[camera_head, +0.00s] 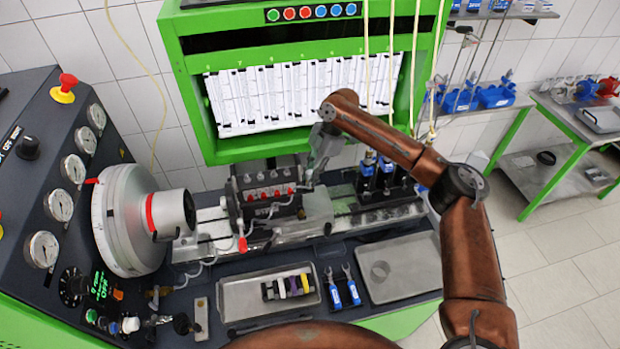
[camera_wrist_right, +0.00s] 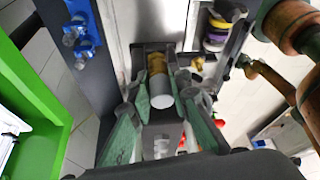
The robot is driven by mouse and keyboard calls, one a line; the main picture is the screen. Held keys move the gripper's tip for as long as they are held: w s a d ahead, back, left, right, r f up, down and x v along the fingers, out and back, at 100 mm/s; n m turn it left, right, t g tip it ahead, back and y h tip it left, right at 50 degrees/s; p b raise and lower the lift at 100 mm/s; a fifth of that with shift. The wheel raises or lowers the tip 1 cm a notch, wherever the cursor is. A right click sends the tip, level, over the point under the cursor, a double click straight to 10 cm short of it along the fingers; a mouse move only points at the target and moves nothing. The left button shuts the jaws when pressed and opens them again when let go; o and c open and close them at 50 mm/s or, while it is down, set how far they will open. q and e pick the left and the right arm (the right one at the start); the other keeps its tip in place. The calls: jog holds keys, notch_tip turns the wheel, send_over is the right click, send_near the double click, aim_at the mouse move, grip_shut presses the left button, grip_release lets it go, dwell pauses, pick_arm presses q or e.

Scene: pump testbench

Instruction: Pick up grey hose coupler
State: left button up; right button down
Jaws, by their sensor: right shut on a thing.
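My right gripper (camera_head: 314,165) is at the pump testbench, beside the block with red-tipped fittings. In the right wrist view my right gripper (camera_wrist_right: 162,108) has its two green-padded fingers on either side of a short grey cylinder with a brass end, the grey hose coupler (camera_wrist_right: 161,91). The gripper is shut on the coupler. In the head view I cannot make out the coupler at the fingertips. My left gripper is not in view.
A tray (camera_head: 232,300) holds a black rack with several coloured rings (camera_head: 288,287). Two blue-handled tools (camera_head: 343,288) lie beside it. The fitting block (camera_head: 268,192) and blue-capped units (camera_head: 380,178) stand close to the gripper.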

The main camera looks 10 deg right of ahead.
aim_at(310, 171)
notch_tip(310, 171, up, 17)
jog(key=b, duration=0.1)
jog(key=shift+r, duration=0.15)
dwell(0.5)
